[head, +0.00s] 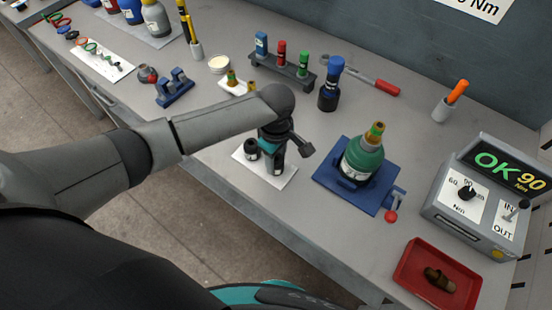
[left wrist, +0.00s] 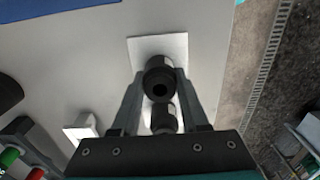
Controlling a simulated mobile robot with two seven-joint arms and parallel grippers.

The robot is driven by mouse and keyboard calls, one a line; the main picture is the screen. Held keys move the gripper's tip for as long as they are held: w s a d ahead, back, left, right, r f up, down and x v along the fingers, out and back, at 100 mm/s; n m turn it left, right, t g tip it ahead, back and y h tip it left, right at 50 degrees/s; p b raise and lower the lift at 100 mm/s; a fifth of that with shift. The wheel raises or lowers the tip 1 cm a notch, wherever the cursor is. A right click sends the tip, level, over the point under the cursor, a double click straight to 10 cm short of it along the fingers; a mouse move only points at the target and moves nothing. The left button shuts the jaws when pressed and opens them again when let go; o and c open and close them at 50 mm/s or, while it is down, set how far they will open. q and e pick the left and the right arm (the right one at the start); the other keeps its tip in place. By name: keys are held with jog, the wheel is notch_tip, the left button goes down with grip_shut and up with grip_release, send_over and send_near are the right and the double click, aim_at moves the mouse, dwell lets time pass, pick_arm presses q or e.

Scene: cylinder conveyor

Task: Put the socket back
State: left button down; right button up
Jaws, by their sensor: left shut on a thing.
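My left gripper (head: 277,150) points down over a white mat (head: 288,180) near the table's front edge. It is shut on a black socket (head: 278,172) with a light label. In the left wrist view this socket (left wrist: 160,78) stands between the fingertips, its dark round hole facing the camera. The head view does not show clearly whether its base touches the mat. A second black socket (head: 251,149) stands upright on the mat, just left of the held one. It also shows in the left wrist view (left wrist: 163,119), nearer the palm. My right gripper is not in view.
A blue fixture (head: 328,184) holding a green cylinder (head: 362,158) is to the right. A rack (head: 290,72) with blue, red and green pieces stands behind. The tester (head: 475,200) reads OK 90. A red tray (head: 410,270) holds a brown fitting.

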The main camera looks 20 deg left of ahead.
pick_arm(q)
jog(key=shift+c, duration=2.1)
grip_release()
jog(key=shift+f, duration=0.15)
notch_tip(320, 180, up, 12)
jog(key=p, duration=0.2)
jog(key=shift+r, duration=0.2)
jog(key=shift+d, duration=0.1)
